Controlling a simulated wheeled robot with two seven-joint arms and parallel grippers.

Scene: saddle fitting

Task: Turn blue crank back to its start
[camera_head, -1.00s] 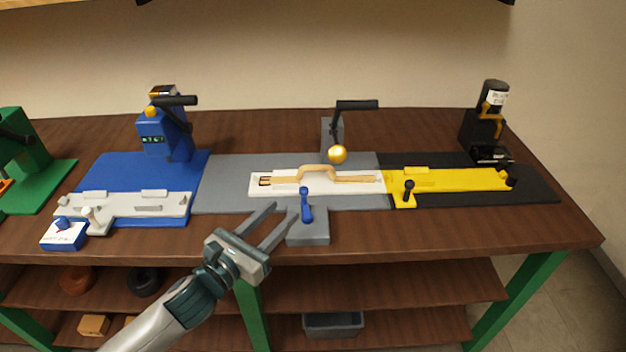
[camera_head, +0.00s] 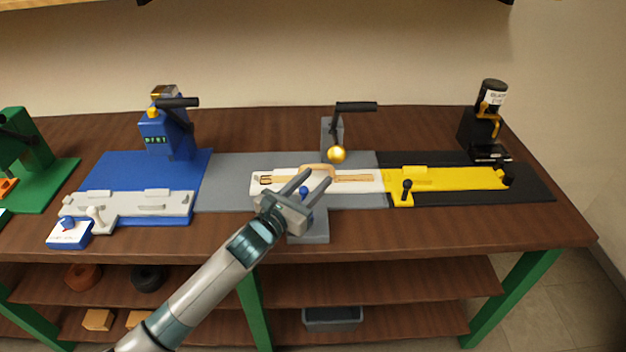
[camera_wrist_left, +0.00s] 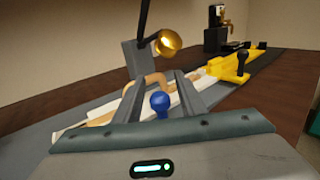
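The blue crank (camera_head: 304,190) stands on the grey block (camera_head: 308,228) at the front of the grey station. In the head view my left gripper (camera_head: 312,178) covers most of it, and only its blue knob shows. In the left wrist view the crank's knob (camera_wrist_left: 159,101) shows between the two open fingers of my left gripper (camera_wrist_left: 186,92). The fingers sit one on each side of it; I cannot tell whether either touches. My right gripper is not in view.
Behind the crank lies a white fixture (camera_head: 355,184) with a tan handled piece (camera_head: 322,169). A yellow fixture (camera_head: 450,180) is to the right, a blue press (camera_head: 160,135) to the left.

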